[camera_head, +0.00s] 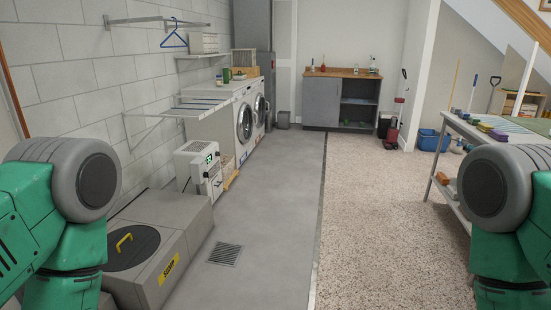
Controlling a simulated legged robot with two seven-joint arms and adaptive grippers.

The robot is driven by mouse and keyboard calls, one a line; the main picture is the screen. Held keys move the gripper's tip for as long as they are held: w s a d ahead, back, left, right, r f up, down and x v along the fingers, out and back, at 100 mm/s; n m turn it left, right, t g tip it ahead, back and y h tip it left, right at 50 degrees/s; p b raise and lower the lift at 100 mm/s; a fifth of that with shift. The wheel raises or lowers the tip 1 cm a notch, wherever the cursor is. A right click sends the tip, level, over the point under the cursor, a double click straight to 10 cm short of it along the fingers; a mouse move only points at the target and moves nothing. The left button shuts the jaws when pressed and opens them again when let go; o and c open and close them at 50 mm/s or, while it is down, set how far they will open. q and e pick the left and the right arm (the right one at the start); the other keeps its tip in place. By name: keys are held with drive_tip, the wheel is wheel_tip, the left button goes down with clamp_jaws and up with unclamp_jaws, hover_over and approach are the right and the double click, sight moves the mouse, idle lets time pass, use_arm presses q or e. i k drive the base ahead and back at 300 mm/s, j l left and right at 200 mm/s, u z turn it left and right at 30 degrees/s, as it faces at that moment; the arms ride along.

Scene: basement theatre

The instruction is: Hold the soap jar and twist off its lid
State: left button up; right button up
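I cannot single out a soap jar or its lid for certain. Several small bottles stand on the wooden top of the grey cabinet (322,101) at the back, among them a red one (323,67) and a pale one (372,65). A small green container (227,75) stands on top of the white machines at the left wall. All are too small to tell which is a soap jar. Only parts of my two green and grey arms show at the lower left and lower right. Neither gripper is in view.
A box marked SUMP (165,268) and a white unit (197,168) stand left, before the washing machines (245,122). A floor drain (225,254) lies beside the box. A cluttered table (462,125) stands right, near a blue tub (431,140). The middle floor is clear.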

sight(219, 84)
drive_tip(key=i, duration=2.4)
drive_tip(key=i+u, duration=0.1)
drive_tip(key=i, duration=1.1)
drive_tip(key=i+l, duration=0.2)
drive_tip(key=i, duration=1.05)
drive_tip(key=i+l, duration=0.1)
drive_tip(key=i, duration=1.1)
